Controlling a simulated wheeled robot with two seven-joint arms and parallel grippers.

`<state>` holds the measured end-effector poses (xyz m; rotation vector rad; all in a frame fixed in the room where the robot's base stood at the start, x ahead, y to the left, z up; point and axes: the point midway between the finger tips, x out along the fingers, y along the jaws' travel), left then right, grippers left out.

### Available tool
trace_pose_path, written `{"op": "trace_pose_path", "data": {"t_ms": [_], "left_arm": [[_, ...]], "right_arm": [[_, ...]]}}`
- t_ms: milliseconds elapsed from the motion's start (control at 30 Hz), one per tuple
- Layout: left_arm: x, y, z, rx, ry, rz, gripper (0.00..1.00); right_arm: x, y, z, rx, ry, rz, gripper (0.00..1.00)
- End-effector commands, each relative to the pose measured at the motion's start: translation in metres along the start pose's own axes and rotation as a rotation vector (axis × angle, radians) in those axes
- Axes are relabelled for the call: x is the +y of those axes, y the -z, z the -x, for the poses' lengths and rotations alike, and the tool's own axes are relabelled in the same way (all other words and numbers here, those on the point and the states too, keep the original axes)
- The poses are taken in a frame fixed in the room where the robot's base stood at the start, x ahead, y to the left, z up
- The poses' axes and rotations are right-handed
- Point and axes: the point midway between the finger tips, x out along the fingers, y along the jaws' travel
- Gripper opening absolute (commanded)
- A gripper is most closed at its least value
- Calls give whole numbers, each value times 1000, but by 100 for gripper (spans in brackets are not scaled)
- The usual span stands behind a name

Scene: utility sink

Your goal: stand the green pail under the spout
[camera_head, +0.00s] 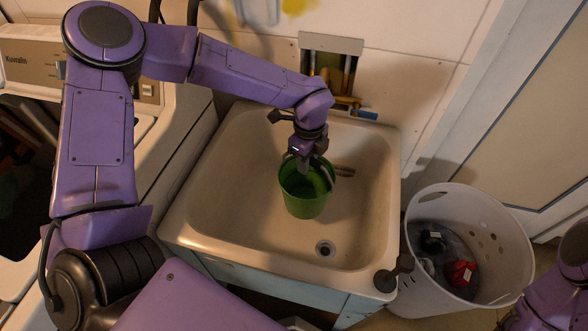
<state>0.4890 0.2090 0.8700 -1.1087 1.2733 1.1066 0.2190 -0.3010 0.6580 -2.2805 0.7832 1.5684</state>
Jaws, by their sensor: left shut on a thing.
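The green pail (304,199) is over the middle of the sink basin, open end up. My left gripper (309,163) reaches down from the back and is shut on the pail at its upper rim. I cannot tell whether the pail's bottom touches the basin floor. A small grey-brown metal piece (343,171) shows just right of the pail; it may be part of the spout, which my left gripper and wrist partly hide. My right gripper is out of view; only part of that arm shows at the lower right.
The beige sink (235,225) has a drain (325,248) in front of the pail. A dark knobbed object (394,274) sits at its front right corner. A white basket (416,215) with dark and red items stands to the right. A wall recess (345,66) holds yellow pipes.

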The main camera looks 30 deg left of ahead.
Motion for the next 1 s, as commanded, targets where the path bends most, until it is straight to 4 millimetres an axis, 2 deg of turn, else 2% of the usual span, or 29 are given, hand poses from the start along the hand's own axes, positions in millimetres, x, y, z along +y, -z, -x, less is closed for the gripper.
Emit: {"op": "trace_pose_path", "data": {"t_ms": [33, 200, 467, 533, 633, 1000], "left_arm": [[-2, -12, -1, 0, -1, 3, 0], [-8, -38, -36, 0, -2, 1, 0], [-12, -61, -65, -1, -2, 0, 0], [-12, -59, -80, -2, -3, -3, 0], [-12, -59, -92, -1, 0, -3, 0], [-13, -58, -99, 0, 1, -2, 0]], "right_arm": [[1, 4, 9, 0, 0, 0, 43], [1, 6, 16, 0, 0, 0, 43], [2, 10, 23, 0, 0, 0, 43], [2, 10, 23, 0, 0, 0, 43], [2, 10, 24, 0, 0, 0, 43], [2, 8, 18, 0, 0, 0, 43]]}}
